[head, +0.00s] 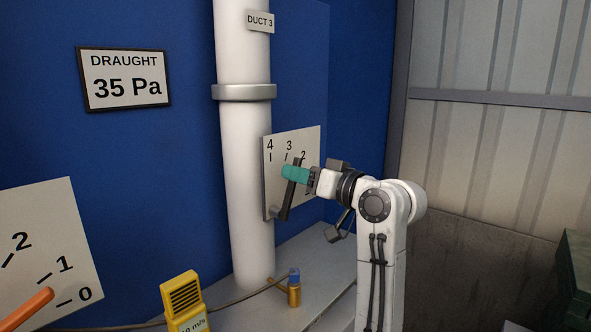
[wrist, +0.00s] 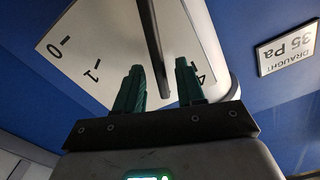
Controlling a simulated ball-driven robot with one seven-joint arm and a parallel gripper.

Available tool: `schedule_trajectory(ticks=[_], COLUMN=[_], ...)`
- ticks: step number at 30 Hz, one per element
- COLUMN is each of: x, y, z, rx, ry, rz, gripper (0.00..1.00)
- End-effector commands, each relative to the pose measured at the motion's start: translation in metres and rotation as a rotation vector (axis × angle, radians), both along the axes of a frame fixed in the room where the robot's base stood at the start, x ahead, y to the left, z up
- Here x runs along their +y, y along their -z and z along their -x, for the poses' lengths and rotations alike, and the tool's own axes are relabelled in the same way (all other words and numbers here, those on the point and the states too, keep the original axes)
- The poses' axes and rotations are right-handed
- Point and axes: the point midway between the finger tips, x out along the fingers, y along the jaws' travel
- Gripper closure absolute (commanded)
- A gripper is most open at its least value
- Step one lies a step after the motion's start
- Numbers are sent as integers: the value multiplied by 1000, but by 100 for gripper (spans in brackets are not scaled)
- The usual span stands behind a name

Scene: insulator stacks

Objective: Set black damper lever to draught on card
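The black damper lever (head: 286,203) stands in front of a white dial plate (head: 271,185) on the white duct. Its upper end lies between the 3 and 2 marks; lower numbers are hidden behind my arm. My gripper (head: 293,174) has its teal fingers at the lever's upper part. In the wrist view the lever (wrist: 150,35) runs between the two fingers of my gripper (wrist: 158,66), with gaps visible on both sides, so the gripper looks open around it. The framed card (head: 125,79) reads DRAUGHT 35 Pa; it also shows in the wrist view (wrist: 287,47).
An orange lever (head: 27,309) with its own dial plate (head: 50,225) is at the lower left. A yellow meter (head: 184,301) and a blue-topped brass fitting (head: 294,290) are near the duct (head: 247,190). A grey ledge (head: 325,265) runs below; a corrugated wall is right.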

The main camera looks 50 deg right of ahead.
Motion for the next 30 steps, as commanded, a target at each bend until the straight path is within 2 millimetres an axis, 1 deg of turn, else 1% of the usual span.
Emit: schedule_trajectory(ticks=[1,3,6,15,27,30], x=[0,0,0,0,0,0], y=[-1,-1,-1,0,0,0], z=[-6,-11,-16,-17,-17,-17], rx=[0,0,-1,-1,0,0], ry=[0,1,1,1,1,1], rz=[0,1,1,1,1,1], gripper=[62,62,62,63,100,100])
